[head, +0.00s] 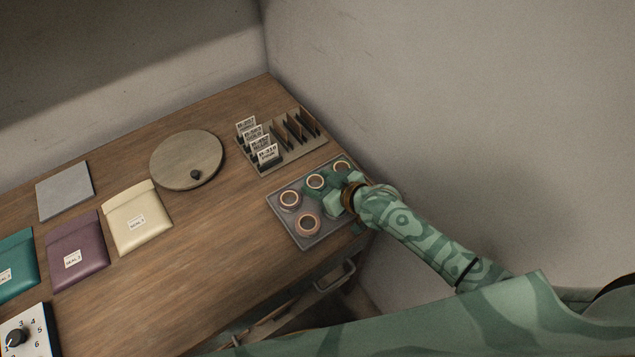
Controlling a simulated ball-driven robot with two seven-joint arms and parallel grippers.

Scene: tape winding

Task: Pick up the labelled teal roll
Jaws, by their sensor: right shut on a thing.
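The teal roll (316,182) is a small dark green-teal ring with a pale core, at the tray's middle in the head view. My right gripper (326,191) reaches in from the right and is shut on it, covering its near right side. I cannot make out a label on the roll, nor whether it touches the tray. My left gripper is not in view.
The grey tray (319,240) also holds a reddish roll (290,199), a pinkish roll (308,224) and a partly hidden roll (341,167). A slotted rack (289,155) with cards stands behind. A round disc (180,160) and pouches (133,232) lie left. The table's middle is clear.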

